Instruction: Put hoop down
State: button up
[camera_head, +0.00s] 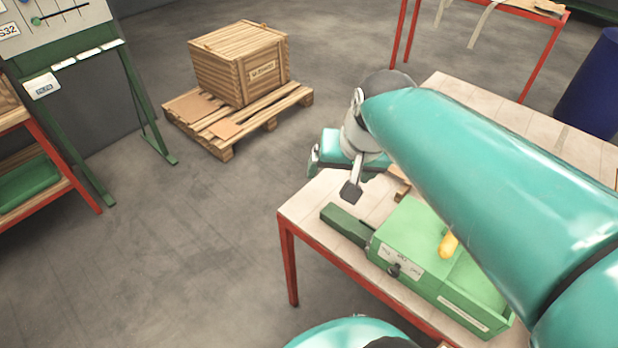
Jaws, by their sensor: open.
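My gripper (350,192) is at the end of my teal arm, over the left end of a red-legged table with a pale top (303,205). One dark fingertip shows, pointing down; the other finger cannot be made out. The gripper is open, and nothing shows held in it. I cannot make out a hoop anywhere; my arm hides part of the table. A green machine (402,262) with a yellow-orange part (449,244) and a dark green block (345,225) at its left stands on the table, just below and right of my gripper.
A wooden crate (240,65) sits on a pallet (222,138) on the floor at the back left. A green-framed control panel (62,40) and a red shelf (70,180) stand at the left. A blue barrel (592,90) is at the right. The floor in the left middle is clear.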

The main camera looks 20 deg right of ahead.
jog(key=s+a+n+t, duration=0.1)
jog(key=s+a+n, duration=0.3)
jog(key=a, duration=0.2)
jog(key=shift+s+a+r, duration=0.15)
jog(key=shift+s+r, duration=0.05)
jog(key=shift+s, duration=0.2)
